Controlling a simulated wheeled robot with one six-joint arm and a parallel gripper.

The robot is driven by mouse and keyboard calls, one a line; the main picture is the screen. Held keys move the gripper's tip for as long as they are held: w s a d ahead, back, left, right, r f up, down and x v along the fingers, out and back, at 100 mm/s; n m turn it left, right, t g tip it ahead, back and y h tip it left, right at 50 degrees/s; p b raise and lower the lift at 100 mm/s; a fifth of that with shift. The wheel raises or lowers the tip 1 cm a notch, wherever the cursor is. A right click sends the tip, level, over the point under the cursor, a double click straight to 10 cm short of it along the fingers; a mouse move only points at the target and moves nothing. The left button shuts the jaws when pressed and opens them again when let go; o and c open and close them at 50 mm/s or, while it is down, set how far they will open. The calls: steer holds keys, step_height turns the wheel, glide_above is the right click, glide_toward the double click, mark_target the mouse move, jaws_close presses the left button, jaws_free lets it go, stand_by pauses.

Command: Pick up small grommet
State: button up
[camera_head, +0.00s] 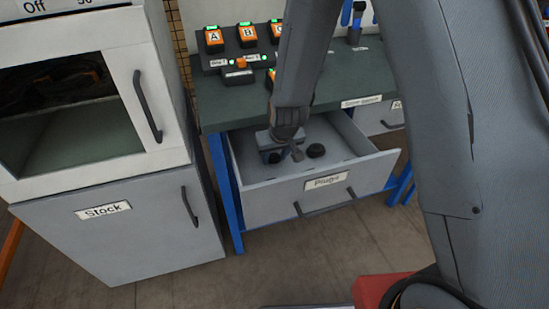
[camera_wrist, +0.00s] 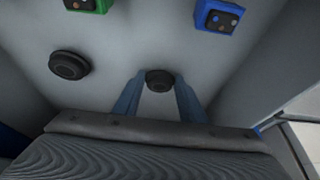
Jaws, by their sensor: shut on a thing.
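My gripper (camera_wrist: 160,84) is down inside the open drawer and shut on the small grommet (camera_wrist: 159,80), a small round black piece held between the two bluish fingertips. In the head view my gripper (camera_head: 283,152) is low over the left part of the drawer floor, and the arm partly hides it. A larger round black grommet (camera_wrist: 69,65) lies apart on the drawer floor, left of the fingers in the wrist view. A dark round piece (camera_head: 316,150) shows right of the gripper in the head view. I cannot tell whether the small grommet touches the floor.
The drawer (camera_head: 322,197), labelled Plugs, is pulled out below a green-topped bench (camera_head: 345,85). A green block (camera_wrist: 88,4) and a blue block (camera_wrist: 214,15) lie in it. Orange button boxes (camera_head: 247,35) stand on the bench. A grey Stock cabinet (camera_head: 130,240) is at left.

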mark_target(275, 158)
step_height(275, 158, up, 9)
steer(key=p, duration=0.7)
steer(key=shift+r+p, duration=0.15)
steer(key=shift+p, duration=0.15)
